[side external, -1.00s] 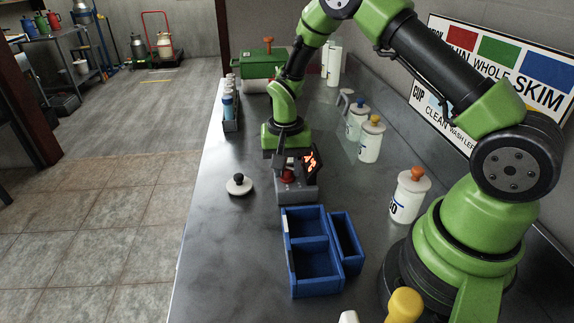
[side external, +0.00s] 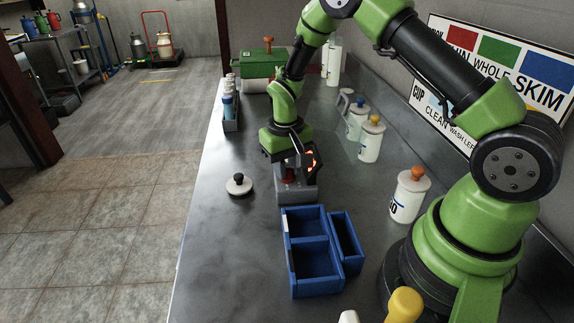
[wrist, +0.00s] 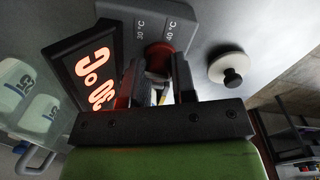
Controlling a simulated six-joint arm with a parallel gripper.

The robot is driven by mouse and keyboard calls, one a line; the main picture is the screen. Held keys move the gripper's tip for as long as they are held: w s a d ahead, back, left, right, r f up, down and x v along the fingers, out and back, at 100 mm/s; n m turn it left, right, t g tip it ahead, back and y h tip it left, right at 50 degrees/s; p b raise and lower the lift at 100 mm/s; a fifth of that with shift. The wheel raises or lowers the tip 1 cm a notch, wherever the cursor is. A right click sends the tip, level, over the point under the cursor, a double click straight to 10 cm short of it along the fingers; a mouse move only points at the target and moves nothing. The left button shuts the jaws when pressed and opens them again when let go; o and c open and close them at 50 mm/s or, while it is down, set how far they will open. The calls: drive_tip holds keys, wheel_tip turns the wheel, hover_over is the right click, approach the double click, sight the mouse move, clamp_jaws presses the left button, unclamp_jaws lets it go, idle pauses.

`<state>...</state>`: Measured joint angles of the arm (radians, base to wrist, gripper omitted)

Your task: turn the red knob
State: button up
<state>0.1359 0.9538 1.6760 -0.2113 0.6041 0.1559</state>
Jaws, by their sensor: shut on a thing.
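The red knob (wrist: 158,62) sits on a grey control box (side external: 296,192) on the steel counter. In the wrist view the box carries the marks 30 °C and 40 °C and a dark panel (wrist: 92,68) with glowing orange figures. My gripper (wrist: 158,78) points down over the box, with its two fingers shut on the knob, one on each side. In the side view the knob shows only in part as a red patch (side external: 290,180) between the fingers.
A blue divided bin (side external: 313,262) stands in front of the box. A white lid with a black knob (side external: 239,184) lies to its left. White bottles with coloured caps (side external: 409,195) stand to the right. The counter's front left is clear.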

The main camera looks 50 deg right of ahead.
sight(288, 169)
drive_tip(key=n, duration=0.5)
drive_tip(key=shift+n, duration=0.3)
drive_tip(key=n, duration=0.4)
drive_tip(key=shift+n, duration=0.3)
drive_tip(key=n, duration=0.4)
drive_tip(key=shift+t, duration=0.3)
drive_tip(key=n, duration=0.4)
drive_tip(key=shift+n, duration=0.5)
drive_tip(key=o, duration=0.7)
drive_tip(key=shift+c, duration=0.2)
wheel_tip(288, 169, up, 10)
drive_tip(key=shift+s, duration=0.15)
